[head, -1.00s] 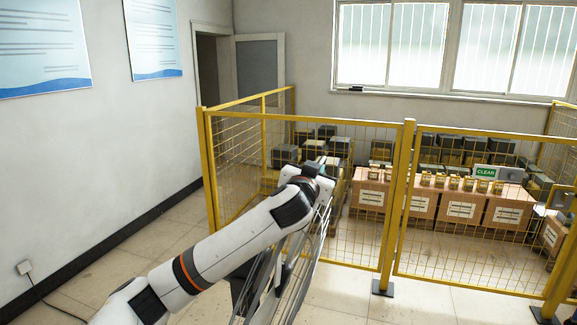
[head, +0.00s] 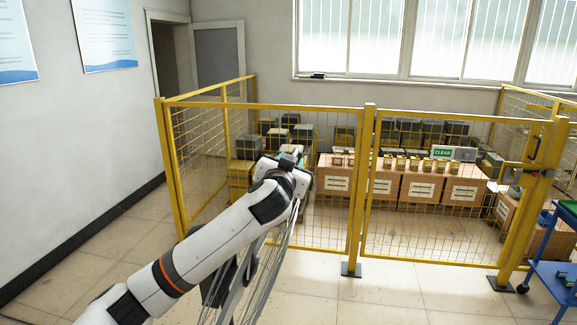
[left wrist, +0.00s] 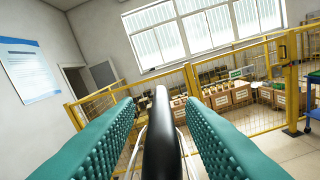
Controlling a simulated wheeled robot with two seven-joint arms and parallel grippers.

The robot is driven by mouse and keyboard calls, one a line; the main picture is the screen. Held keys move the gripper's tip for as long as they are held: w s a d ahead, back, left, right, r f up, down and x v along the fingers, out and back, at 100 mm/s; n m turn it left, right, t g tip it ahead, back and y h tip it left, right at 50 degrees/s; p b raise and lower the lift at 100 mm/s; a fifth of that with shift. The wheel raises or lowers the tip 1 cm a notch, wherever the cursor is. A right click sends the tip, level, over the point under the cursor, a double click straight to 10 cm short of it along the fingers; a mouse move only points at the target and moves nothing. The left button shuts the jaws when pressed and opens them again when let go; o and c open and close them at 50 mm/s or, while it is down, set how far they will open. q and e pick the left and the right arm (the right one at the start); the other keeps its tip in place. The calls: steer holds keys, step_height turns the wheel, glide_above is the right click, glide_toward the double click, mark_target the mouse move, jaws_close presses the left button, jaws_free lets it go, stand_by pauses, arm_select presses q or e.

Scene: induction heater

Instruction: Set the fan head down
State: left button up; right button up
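The fan head (head: 279,245) shows in the head view as a pale wire cage, nearly edge-on, hanging below my left wrist. My left gripper (head: 291,158) points away from the camera, and its fingers are mostly hidden. In the left wrist view its two teal, studded fingers (left wrist: 161,112) stand on either side of a black rounded bar (left wrist: 161,140) of the fan head, with thin cage wires beside it. The fan head hangs from this grip in the air. The contact on the bar is not clearly visible. My right gripper is in neither view.
A yellow mesh fence (head: 325,215) stands ahead, with a post foot (head: 351,270) on the floor. Behind it are cardboard boxes (head: 420,187) and a green CLEAR sign (head: 442,151). A blue cart (head: 552,280) is at the right edge. The tiled floor (head: 410,300) before the fence is clear.

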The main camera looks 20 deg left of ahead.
arm_select(q)
steer(key=shift+s+f, duration=0.1)
steer(key=shift+s, duration=0.2)
steer(key=b+v, duration=0.5)
steer(key=v, duration=0.5)
steer(key=shift+s+d, duration=0.15)
steer(key=shift+d, duration=0.1)
steer(key=shift+s+d, duration=0.1)
steer(key=shift+s, duration=0.4)
